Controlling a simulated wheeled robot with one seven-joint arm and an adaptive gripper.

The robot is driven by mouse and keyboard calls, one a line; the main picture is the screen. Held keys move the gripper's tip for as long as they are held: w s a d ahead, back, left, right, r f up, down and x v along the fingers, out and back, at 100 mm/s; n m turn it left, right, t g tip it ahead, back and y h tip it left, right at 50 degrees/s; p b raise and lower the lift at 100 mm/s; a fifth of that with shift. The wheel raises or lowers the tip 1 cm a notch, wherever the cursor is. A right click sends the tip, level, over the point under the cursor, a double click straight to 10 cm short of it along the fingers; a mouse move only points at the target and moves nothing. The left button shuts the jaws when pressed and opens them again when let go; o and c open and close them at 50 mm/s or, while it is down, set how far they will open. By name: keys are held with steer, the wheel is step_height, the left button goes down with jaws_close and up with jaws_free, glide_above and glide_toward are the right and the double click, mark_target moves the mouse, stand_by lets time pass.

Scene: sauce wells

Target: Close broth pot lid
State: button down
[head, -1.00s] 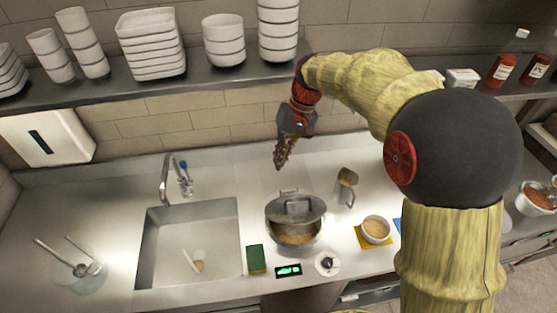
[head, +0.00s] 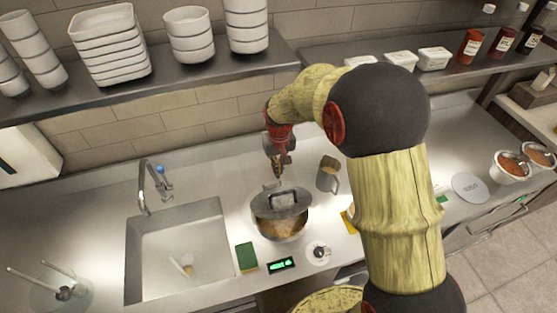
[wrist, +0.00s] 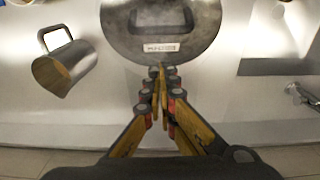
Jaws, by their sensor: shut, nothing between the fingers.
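The metal broth pot (head: 282,234) stands on the counter to the right of the sink. Its grey lid (head: 264,207) is tilted open, and broth shows below its front edge. The lid's dark handle (head: 284,199) faces the front. My gripper (head: 279,174) is shut and empty, pointing down just behind the pot. In the wrist view my shut fingertips (wrist: 161,70) are close to the edge of the lid (wrist: 120,35), which bears a small label. I cannot tell whether they touch it.
A metal jug (head: 328,180) stands right of the pot and shows in the wrist view (wrist: 70,66). A green sponge (head: 246,257), a lit display (head: 281,265) and a round knob (head: 318,252) lie in front. The sink (head: 180,250) is left; a loaded shelf (head: 170,90) overhangs behind.

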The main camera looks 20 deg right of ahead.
steer(key=s+f, duration=0.2)
steer(key=f, duration=0.1)
steer(key=shift+s+f, duration=0.25)
steer(key=shift+s, duration=0.1)
steer(key=shift+s+f+t+b, duration=0.4)
steer(key=shift+s+b, duration=0.1)
steer(key=shift+b, duration=0.15)
